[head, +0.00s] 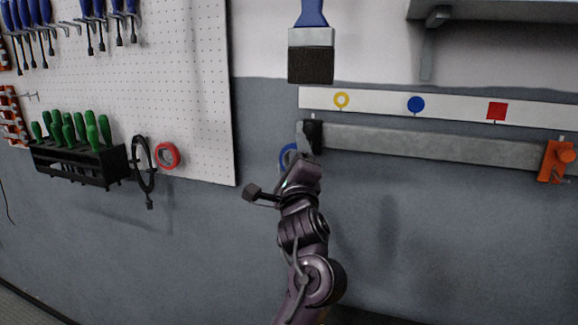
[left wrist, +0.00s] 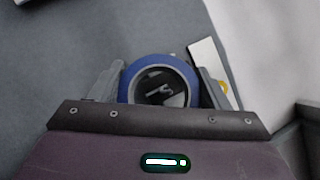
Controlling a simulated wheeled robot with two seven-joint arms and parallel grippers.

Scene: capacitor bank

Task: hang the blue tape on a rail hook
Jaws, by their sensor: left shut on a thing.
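The blue tape (left wrist: 158,60) is a ring between the two fingers of my left gripper (left wrist: 158,88) in the left wrist view. The left gripper is shut on it. In the head view, part of the tape (head: 284,157) shows to the left of my gripper (head: 302,145), near the left end of the grey rail (head: 420,146). Through the ring's hole in the wrist view, a dark shape with a pale mark shows; I cannot tell whether it is a hook. The rail hooks are not clear, and the gripper hides part of the rail's left end. The right gripper is not in view.
A white strip (head: 370,102) with a yellow ring, blue dot and red square runs above the rail. An orange clamp (head: 557,162) sits at the rail's right. A brush (head: 311,55) hangs above. A pegboard (head: 185,60) with tools and red tape (head: 167,147) is left.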

